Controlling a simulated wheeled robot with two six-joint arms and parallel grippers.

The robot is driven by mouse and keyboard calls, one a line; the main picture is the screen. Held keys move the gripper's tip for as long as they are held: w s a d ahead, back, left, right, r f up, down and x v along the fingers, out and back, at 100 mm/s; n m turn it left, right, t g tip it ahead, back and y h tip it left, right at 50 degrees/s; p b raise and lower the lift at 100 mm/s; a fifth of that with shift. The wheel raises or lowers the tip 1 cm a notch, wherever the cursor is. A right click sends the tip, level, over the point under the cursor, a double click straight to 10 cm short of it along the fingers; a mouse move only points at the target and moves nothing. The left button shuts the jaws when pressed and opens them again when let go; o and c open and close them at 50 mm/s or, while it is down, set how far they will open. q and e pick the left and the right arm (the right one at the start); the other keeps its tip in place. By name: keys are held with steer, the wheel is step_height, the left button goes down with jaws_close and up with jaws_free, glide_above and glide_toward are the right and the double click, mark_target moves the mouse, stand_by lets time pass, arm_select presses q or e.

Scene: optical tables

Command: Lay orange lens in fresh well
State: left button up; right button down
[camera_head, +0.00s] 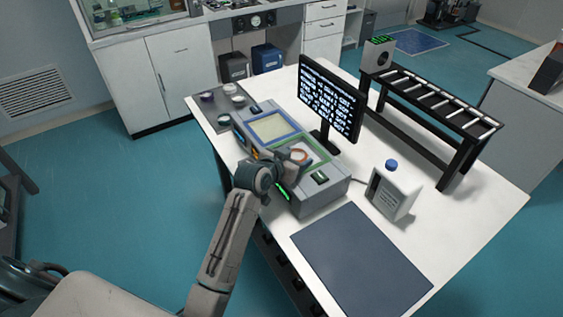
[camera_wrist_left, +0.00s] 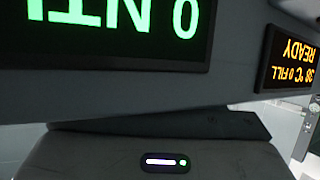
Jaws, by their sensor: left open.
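A grey two-well unit (camera_head: 318,199) stands on the white table in the head view. Its far well (camera_head: 268,127) has a blue border, and its nearer well (camera_head: 317,146) a green one. A small round orange-rimmed piece, apparently the orange lens (camera_head: 301,154), shows at the green-bordered well, partly hidden by my left gripper (camera_head: 295,159). The gripper is open at this piece; whether the fingers touch it is unclear. The left wrist view shows a green-lettered display (camera_wrist_left: 110,25) and an orange READY display (camera_wrist_left: 290,60), upside down. My right gripper is out of view.
A monitor (camera_head: 331,97) stands behind the unit. A white bottle with a blue cap (camera_head: 394,190) is to the right, before a black roller rack (camera_head: 432,100). Small round containers (camera_head: 231,89) sit at the far left. A dark mat (camera_head: 361,262) lies bare in front.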

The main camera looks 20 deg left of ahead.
arm_select(q)
steer(key=b+v, duration=0.1)
steer(key=v, duration=1.1)
steer(key=shift+b, duration=0.35)
